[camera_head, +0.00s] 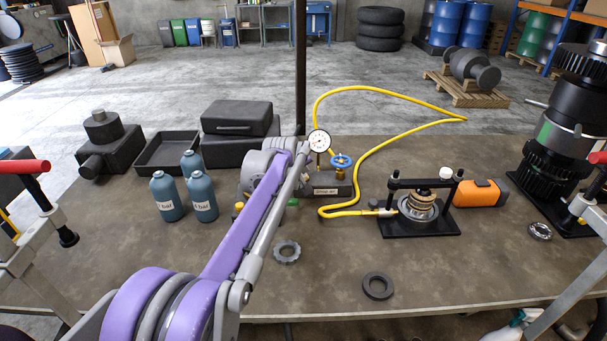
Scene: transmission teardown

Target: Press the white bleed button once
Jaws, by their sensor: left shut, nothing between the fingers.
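The white bleed button (446,172) is a small round white cap at the top right of a black clamp fixture (425,225). The fixture holds a stack of rings (418,205) and stands on the right half of the table. My left arm reaches in from the lower left. My left gripper (303,184) is at its far end, beside the gauge block, and is partly hidden by the arm. It is shut and empty, well to the left of the button and apart from it. My right gripper is not in view.
A pressure gauge (319,141) and blue valve (341,161) stand between my left gripper and the fixture. A yellow hose (386,152) loops to the fixture. An orange object (480,193) lies right of it. The table front holds a dark ring (378,286).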

